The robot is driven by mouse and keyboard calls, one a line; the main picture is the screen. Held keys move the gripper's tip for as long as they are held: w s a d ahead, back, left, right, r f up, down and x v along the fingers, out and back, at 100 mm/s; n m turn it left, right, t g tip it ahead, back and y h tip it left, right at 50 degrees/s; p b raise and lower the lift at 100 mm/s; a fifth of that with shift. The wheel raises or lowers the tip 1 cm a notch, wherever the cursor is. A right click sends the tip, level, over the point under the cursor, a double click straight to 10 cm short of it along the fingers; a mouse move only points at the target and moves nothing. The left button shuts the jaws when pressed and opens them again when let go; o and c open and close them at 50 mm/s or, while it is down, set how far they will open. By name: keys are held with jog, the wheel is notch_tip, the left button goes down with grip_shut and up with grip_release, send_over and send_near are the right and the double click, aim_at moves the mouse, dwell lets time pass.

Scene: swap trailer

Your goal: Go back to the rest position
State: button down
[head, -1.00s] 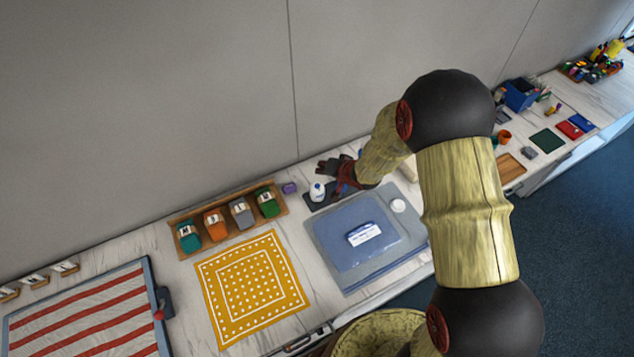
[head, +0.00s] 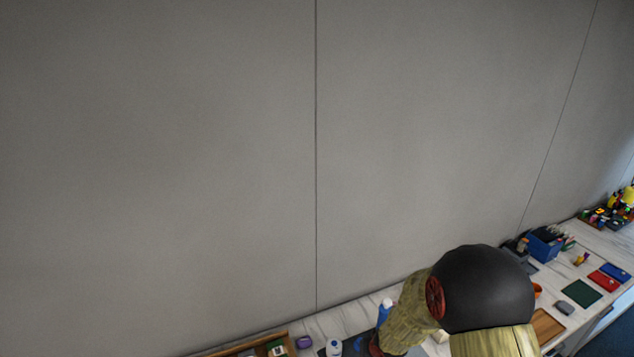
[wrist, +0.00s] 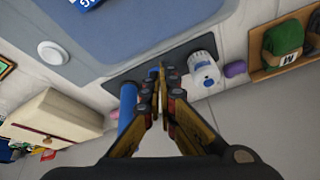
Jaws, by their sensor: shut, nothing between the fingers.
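My gripper (wrist: 160,92) shows in the wrist view with its two fingers together and nothing between them. It is over a dark mat (wrist: 187,55) on the counter, between a blue cylinder (wrist: 127,105) on the left and a white bottle with a blue mark (wrist: 205,72) on the right. I cannot tell whether the fingers touch either one. In the head view my arm enters at the lower right, and the gripper is cut off or hidden at the bottom edge. The white bottle (head: 334,349) and the blue cylinder (head: 385,311) show beside the arm there.
A blue-grey tray (wrist: 150,25) with a white round knob (wrist: 52,53) lies near the gripper. A beige box (wrist: 55,120) is at left, a wooden rack (wrist: 262,72) at right. A grey wall (head: 200,150) backs the counter.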

jog(key=s+d+r+b, duration=0.2)
jog(key=s+r+b, duration=0.5)
jog(key=s+r, duration=0.4)
jog(key=s+d+r+b, duration=0.1)
jog(key=s+r+b, duration=0.7)
jog(key=s+r, duration=0.4)
jog(key=s, duration=0.4)
jog(key=shift+d+n+t+h, duration=0.3)
jog(key=shift+d+t+h, duration=0.05)
jog(key=shift+t+h, duration=0.05)
jog(key=shift+s, duration=0.1)
